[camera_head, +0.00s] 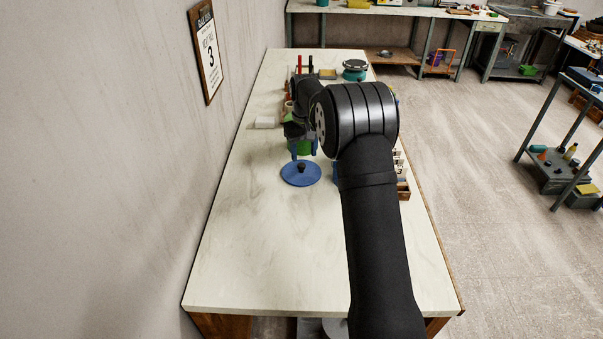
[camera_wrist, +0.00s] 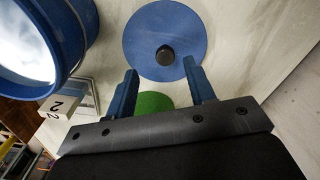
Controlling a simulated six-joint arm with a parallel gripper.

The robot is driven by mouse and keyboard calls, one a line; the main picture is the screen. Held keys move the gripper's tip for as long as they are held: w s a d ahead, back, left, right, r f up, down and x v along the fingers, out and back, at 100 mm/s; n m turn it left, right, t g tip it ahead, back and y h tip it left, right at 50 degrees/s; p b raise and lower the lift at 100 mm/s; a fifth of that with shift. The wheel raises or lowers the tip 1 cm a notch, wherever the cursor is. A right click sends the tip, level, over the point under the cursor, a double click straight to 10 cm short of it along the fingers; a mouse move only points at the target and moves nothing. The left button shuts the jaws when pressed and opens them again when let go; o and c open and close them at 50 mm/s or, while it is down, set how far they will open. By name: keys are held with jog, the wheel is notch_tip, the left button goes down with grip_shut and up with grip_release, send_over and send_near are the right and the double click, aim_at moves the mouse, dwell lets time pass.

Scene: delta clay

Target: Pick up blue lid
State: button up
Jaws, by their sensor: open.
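The blue lid (camera_head: 301,174) is a flat round disc with a dark knob in its middle. It lies on the pale table, below my gripper in the head view. In the wrist view the lid (camera_wrist: 165,40) lies just beyond my fingertips. My gripper (camera_head: 304,150) has two blue fingers; in the wrist view my gripper (camera_wrist: 160,80) is open with nothing between its tips. The knob sits ahead of the gap, apart from the fingers. A green thing (camera_head: 302,146) is partly hidden behind my gripper, and a green round edge (camera_wrist: 153,103) shows between the fingers.
A large blue container (camera_wrist: 72,35) with a bright interior stands left in the wrist view, near a white block marked 2 (camera_wrist: 62,104). A teal pot (camera_head: 355,72) stands at the table's far end. A white block (camera_head: 266,122) lies near the wall. The near table is clear.

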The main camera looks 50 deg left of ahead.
aim_at(302, 165)
jog(key=f, duration=0.5)
jog(key=shift+s+a+f, duration=0.1)
jog(key=shift+s+a, duration=0.1)
jog(key=shift+s, duration=0.1)
jog(key=shift+c, duration=0.3)
jog(key=c, duration=1)
